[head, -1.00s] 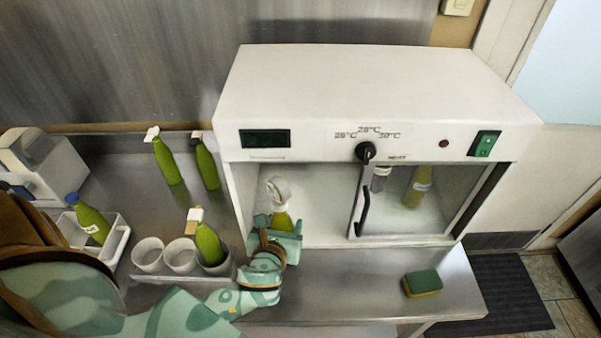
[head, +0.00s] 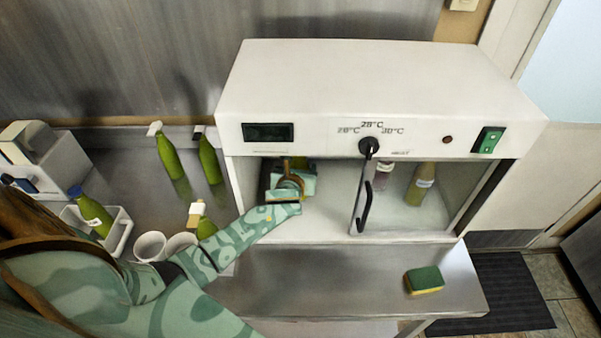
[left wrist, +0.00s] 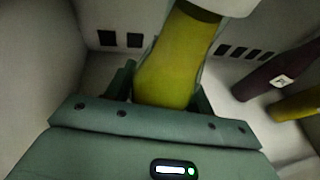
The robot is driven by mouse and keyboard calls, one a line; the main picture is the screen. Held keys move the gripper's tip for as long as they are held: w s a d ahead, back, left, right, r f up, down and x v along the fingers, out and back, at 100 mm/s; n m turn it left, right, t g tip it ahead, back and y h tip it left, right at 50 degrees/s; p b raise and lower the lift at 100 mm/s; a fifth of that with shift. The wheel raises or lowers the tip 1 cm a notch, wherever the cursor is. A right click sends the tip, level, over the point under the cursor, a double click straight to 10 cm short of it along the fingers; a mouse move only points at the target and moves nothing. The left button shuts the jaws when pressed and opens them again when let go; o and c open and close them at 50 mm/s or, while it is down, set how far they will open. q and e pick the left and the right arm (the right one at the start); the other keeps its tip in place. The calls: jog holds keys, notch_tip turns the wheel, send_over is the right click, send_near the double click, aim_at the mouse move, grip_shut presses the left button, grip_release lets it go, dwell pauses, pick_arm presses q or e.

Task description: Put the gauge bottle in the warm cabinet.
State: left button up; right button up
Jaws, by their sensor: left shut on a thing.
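The gauge bottle, yellow-green, shows in the left wrist view (left wrist: 178,62) between my left gripper's fingers (left wrist: 165,95), with a pale part at its top. In the head view my left gripper (head: 291,182) is inside the left half of the white warm cabinet (head: 380,90). It is shut on the bottle and hides most of it there. The cabinet's left half is open at the front. A black handle (head: 365,205) stands at the middle of its front. I cannot tell whether the bottle touches the cabinet floor. My right gripper is not in view.
A dark bottle (left wrist: 268,74) and a yellow bottle (left wrist: 299,104) stand in the cabinet's right half. Green bottles (head: 168,157), white cups (head: 150,247) and a white tray (head: 121,230) are on the left counter. A sponge (head: 424,280) lies at the front right.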

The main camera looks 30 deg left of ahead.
pick_arm(q)
jog(key=shift+w+f+b, duration=0.25)
jog(key=shift+f+b, duration=0.05)
jog(key=shift+f, duration=0.55)
jog(key=shift+s+r, duration=0.1)
jog(key=shift+r, duration=0.05)
jog(key=shift+f, duration=0.2)
jog(key=o, duration=1.5)
jog(key=shift+c, duration=0.2)
